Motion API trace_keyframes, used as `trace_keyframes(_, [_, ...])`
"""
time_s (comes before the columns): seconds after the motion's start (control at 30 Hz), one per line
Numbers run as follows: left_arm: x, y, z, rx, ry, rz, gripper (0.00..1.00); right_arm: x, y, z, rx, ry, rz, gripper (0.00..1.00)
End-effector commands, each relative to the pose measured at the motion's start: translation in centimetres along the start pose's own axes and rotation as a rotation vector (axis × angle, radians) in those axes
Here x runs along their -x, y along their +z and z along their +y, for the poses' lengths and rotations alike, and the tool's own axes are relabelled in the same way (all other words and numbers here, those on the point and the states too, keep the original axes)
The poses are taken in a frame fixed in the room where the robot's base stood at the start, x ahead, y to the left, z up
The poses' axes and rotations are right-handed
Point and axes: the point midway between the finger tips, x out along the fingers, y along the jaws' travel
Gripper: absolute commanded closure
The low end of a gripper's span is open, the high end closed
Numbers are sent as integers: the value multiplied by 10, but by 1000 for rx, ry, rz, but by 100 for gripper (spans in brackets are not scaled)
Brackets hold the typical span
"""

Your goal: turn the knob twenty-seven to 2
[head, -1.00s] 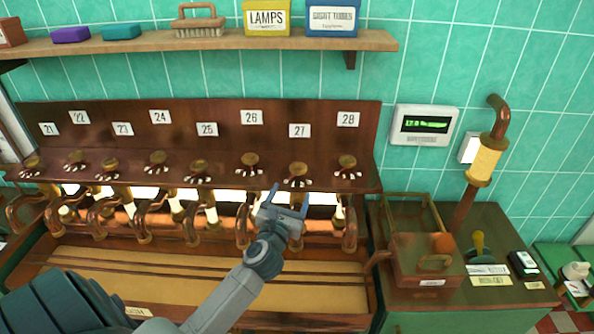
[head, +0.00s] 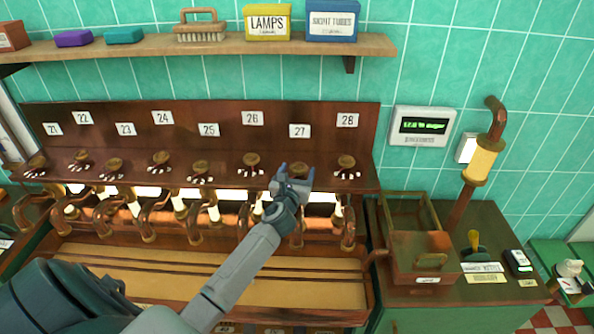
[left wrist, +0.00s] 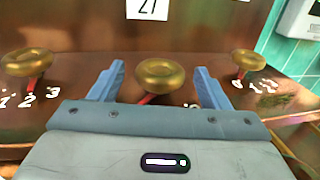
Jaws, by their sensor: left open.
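Knob twenty-seven is a round brass knob (left wrist: 160,74) on the sloped wooden panel, under the label 27 (left wrist: 147,8). In the head view my left gripper (head: 292,174) partly covers this knob, below the 27 label (head: 299,131). In the left wrist view my left gripper (left wrist: 159,88) is open, with one blue finger on each side of the knob. A red pointer shows under the knob; most of the number marks around it are hidden by my gripper. My right gripper is not in view.
Neighbouring brass knobs stand close by: knob 26 (head: 251,160) on the left and knob 28 (head: 346,162) on the right. Copper pipes and lit tubes lie below the panel. A shelf (head: 200,45) runs above. A wooden box (head: 417,256) stands at the right.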

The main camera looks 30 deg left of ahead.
Motion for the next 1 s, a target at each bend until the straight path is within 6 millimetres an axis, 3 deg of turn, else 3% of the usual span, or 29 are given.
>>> trace_keyframes(0.27, [-1,0,0,0,-1,0,30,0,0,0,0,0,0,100])
trace_keyframes(0.5, [-1,0,0,0,-1,0,75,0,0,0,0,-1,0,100])
trace_keyframes(0.67, [-1,-2,-2,2,20,1,75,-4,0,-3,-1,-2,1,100])
trace_keyframes(1.0, [-3,-6,-7,3,300,-1,75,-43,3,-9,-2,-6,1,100])
